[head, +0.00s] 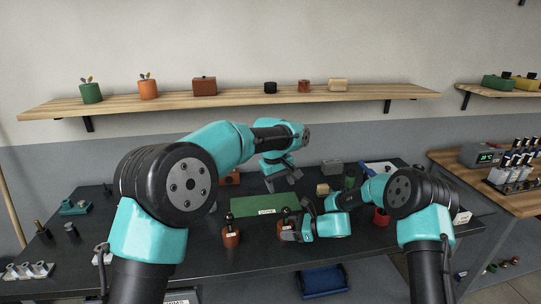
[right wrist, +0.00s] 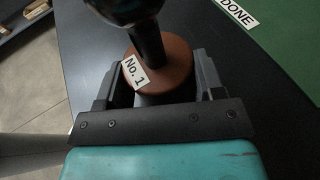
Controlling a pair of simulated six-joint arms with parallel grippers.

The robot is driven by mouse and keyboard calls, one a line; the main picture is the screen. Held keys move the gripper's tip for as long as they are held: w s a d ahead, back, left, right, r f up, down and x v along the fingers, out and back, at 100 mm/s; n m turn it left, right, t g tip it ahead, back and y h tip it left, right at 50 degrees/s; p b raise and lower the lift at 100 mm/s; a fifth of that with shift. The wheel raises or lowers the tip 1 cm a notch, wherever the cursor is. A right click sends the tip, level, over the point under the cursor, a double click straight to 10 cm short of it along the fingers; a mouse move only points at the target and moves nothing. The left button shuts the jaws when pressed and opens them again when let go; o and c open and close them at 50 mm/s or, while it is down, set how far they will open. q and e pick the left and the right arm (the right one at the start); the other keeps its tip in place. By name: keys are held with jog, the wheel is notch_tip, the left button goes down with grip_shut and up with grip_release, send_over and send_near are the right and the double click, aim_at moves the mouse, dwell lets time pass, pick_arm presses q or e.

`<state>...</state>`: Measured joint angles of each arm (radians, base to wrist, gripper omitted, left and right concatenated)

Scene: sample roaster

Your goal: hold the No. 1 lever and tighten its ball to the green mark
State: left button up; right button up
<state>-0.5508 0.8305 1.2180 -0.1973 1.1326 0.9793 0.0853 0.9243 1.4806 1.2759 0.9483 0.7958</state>
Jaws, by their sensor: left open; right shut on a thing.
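The No. 1 lever shows in the right wrist view as a brown round body (right wrist: 176,66) with a white "No. 1" label and a black shaft rising from it. My right gripper (right wrist: 158,84) is shut on the body, one finger on each side. In the head view my right gripper (head: 293,232) is at the table's front, partly covering the brown body. The lever's top is cut off in the wrist view; I cannot make out a green mark. My left gripper (head: 284,182) is open and empty, above the table behind the lever.
A green mat (head: 252,204) with a "DONE" label lies just behind the lever. A second brown labelled piece (head: 231,237) stands to the left. A blue tray (head: 323,280) is below the front edge. A red cup (head: 381,217) stands to the right.

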jog(key=o, duration=1.2)
jog(key=shift+c, duration=0.2)
jog(key=shift+d, duration=0.1)
jog(key=v, duration=1.2)
